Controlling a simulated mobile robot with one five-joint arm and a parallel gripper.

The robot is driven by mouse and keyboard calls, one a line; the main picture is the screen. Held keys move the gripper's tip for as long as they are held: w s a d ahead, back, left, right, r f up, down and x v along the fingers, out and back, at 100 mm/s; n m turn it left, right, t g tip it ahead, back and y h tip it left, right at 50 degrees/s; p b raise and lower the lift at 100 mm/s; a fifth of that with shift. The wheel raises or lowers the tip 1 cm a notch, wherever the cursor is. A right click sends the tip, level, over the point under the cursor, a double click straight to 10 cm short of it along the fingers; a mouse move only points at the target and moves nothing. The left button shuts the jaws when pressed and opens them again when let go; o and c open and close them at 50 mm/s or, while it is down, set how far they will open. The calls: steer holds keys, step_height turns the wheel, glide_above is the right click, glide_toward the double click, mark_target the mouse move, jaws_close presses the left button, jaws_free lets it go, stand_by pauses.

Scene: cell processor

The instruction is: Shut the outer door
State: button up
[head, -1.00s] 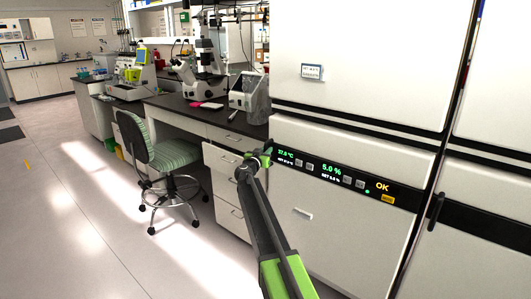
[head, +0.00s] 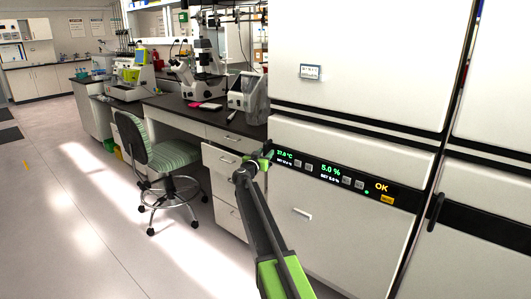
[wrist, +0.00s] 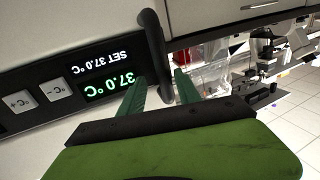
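The outer door (head: 340,235) is the white front of the lower incubator, with a black display strip (head: 330,172) across its top. It looks flush or nearly flush with the cabinet; I cannot tell if a gap is left. A dark bar handle (wrist: 152,40) stands at the strip's end in the wrist view. My gripper (wrist: 160,76) is open, with one green finger on each side of the handle; contact is not clear. In the head view my gripper (head: 264,156) is at the door's left edge, and the handle is hard to make out there.
An upper white unit (head: 360,60) sits above the door. Another white unit with a dark handle (head: 435,212) stands at the right. A lab bench (head: 200,115) with microscopes and drawers is to the left. A green stool (head: 165,155) stands before it. The floor at left is clear.

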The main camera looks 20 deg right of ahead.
steer(key=v, duration=1.5)
steer(key=shift+w, duration=0.2)
steer(key=shift+a, duration=0.15)
